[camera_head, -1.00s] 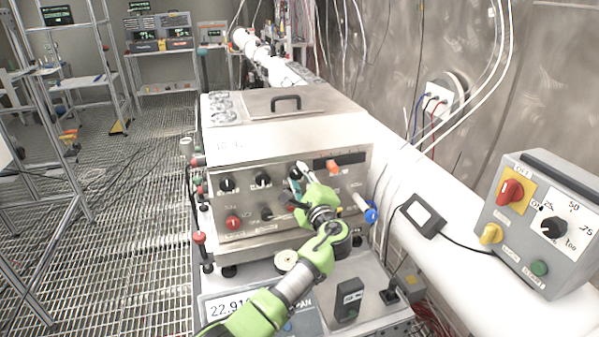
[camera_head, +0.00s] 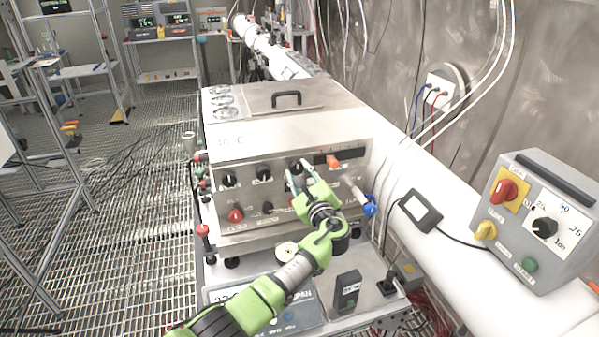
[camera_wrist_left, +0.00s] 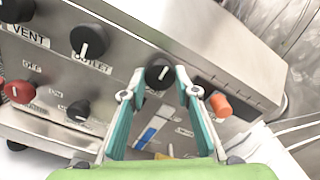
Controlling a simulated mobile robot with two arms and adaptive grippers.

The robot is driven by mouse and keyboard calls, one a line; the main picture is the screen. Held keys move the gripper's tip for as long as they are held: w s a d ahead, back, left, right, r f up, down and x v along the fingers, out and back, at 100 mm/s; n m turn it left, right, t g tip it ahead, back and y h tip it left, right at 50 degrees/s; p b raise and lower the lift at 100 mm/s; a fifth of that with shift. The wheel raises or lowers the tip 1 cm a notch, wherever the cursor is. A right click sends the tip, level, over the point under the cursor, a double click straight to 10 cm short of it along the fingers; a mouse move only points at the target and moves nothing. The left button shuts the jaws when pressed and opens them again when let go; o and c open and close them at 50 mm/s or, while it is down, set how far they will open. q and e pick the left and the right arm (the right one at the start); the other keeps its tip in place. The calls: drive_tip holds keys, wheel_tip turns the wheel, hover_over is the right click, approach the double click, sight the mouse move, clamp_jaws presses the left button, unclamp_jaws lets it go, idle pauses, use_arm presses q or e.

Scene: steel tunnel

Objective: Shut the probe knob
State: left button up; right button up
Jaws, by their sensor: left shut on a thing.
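The probe knob (camera_head: 297,166) is a black round knob with a white mark, at the right end of the upper knob row on the steel box's front panel. My left gripper (camera_head: 298,178) reaches it from below and in front. In the left wrist view the knob (camera_wrist_left: 158,71) sits between the two teal fingertips of my left gripper (camera_wrist_left: 160,80), which are shut on its sides. The knob's white mark shows in the wrist view. Its own label cannot be read. My right gripper is not in view.
The outlet knob (camera_wrist_left: 89,41) and vent knob (camera_wrist_left: 16,8) are left of the probe knob. A red knob (camera_head: 236,215) and black knob (camera_head: 267,207) are below. A grey control box (camera_head: 541,215) stands at the right.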

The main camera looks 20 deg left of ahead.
use_arm(q)
drive_tip(key=shift+w+a+r, duration=0.1)
drive_tip(key=shift+r, duration=0.35)
drive_tip(key=o, duration=1.1)
drive_tip(key=shift+c, duration=0.2)
drive_tip(key=shift+o, duration=0.2)
drive_tip(key=shift+f, duration=0.35)
drive_tip(key=v, duration=1.2)
drive_tip(key=shift+w, duration=0.1)
